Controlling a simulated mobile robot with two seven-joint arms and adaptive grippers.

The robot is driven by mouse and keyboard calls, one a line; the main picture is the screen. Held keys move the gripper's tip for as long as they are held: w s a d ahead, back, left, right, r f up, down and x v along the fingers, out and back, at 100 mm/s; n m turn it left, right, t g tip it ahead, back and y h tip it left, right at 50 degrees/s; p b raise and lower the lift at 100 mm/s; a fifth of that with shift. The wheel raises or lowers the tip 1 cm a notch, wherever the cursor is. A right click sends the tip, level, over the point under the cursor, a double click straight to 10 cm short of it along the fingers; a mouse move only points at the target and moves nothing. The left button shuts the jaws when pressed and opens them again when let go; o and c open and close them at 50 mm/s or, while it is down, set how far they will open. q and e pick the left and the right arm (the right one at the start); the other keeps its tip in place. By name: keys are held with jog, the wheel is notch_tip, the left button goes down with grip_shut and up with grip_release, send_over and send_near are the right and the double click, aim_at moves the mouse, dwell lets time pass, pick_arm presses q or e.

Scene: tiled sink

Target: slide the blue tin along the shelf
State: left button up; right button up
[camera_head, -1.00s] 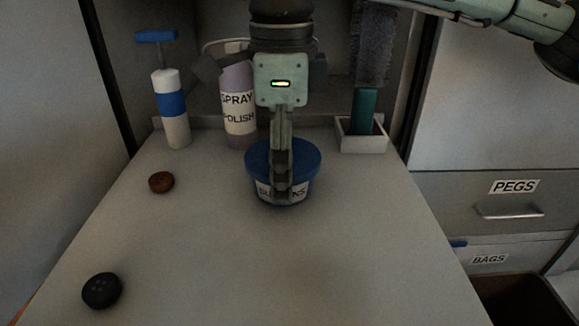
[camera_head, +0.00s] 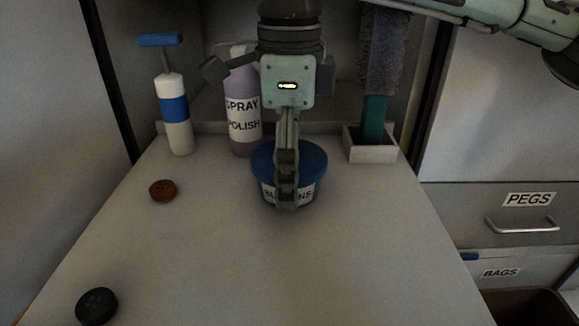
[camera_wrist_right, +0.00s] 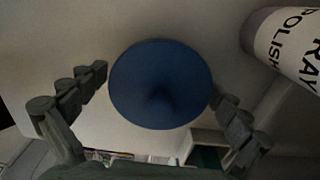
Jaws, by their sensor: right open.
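The blue tin (camera_head: 313,165) is a round tub with a blue lid and a white label partly hidden by my fingers. It stands upright on the pale shelf (camera_head: 250,265), near the middle. My right gripper (camera_head: 286,203) points down at it, with the near finger in front of the label. In the right wrist view, the blue lid (camera_wrist_right: 160,85) lies between the two spread fingers of the open right gripper (camera_wrist_right: 162,92). A gap shows on the left; the right finger is close to the rim, and contact cannot be told. My left gripper is out of view.
A spray polish bottle (camera_head: 243,120) stands close behind the tin on the left, with a blue-handled pump bottle (camera_head: 176,120) further left. A small tray (camera_head: 371,152) holding a teal-handled brush is behind right. A brown button (camera_head: 162,190) and a black button (camera_head: 97,306) lie on the left. The front right is clear.

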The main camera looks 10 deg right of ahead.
notch_tip(320, 180, up, 12)
jog(key=shift+r, duration=0.1)
dwell(0.5)
